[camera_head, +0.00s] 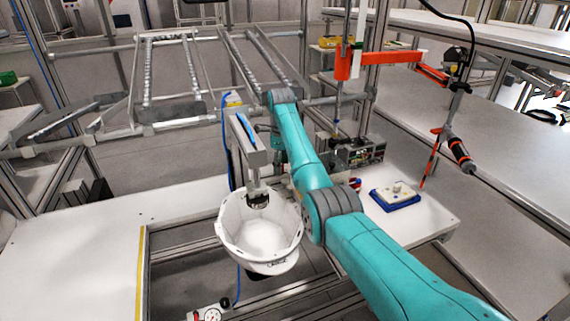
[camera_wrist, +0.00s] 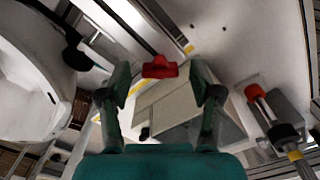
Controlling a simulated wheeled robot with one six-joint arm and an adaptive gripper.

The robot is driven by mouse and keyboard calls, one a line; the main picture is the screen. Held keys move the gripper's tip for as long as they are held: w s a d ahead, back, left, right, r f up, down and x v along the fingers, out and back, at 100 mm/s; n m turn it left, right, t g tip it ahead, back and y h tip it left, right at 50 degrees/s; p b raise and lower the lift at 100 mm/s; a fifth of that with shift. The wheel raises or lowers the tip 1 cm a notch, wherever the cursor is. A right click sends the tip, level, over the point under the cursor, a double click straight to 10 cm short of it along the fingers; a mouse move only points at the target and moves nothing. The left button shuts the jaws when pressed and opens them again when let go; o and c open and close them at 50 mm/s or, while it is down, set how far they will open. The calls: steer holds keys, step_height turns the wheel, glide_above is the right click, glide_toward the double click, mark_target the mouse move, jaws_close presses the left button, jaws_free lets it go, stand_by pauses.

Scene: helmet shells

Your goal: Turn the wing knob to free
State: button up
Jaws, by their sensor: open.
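A red wing-shaped knob (camera_wrist: 160,68) shows in the wrist view, on or in front of a pale surface. My gripper (camera_wrist: 161,78) is open, its two dark green fingers left and right of the knob in the picture. The knob lies between the fingertips in the picture; I see no contact, and the depth gap is hard to tell. In the head view my teal arm reaches up from the lower right, and I cannot make out the fingers or the knob there.
A white helmet shell (camera_head: 262,228) hangs below a grey holder; it also shows in the wrist view (camera_wrist: 30,85). A red-capped cylinder (camera_wrist: 262,100) stands to the right. A blue-based white box (camera_head: 395,198) and a hanging screwdriver (camera_head: 461,155) are right of my arm.

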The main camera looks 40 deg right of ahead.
steer(key=c, duration=1.1)
steer(key=shift+c, duration=0.2)
